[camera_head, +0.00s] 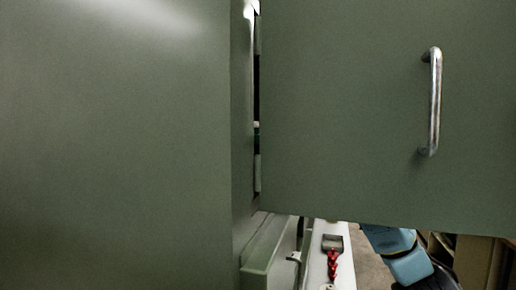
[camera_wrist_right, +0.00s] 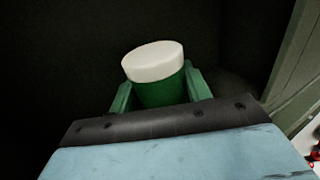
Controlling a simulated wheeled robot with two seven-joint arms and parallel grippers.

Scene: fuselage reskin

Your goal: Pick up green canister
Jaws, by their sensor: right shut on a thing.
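The green canister (camera_wrist_right: 158,92) with a white lid (camera_wrist_right: 152,61) stands between the two green fingers of my right gripper (camera_wrist_right: 160,86) in the right wrist view. The gripper is shut on the canister's green body, and the lid stands above the fingers, slightly tilted in the picture. The lower part of the canister is hidden behind the gripper's dark front edge. In the head view the canister cannot be made out, and the right gripper is hidden behind the cabinet door. My left gripper is in neither view.
A grey-green cabinet door (camera_head: 350,110) with a metal handle (camera_head: 435,100) fills the head view's right side. A large grey-green panel (camera_head: 115,145) fills the left, with a narrow gap between. A red-handled tool (camera_head: 333,260) lies on a white surface (camera_head: 318,270) below. Dark space surrounds the canister.

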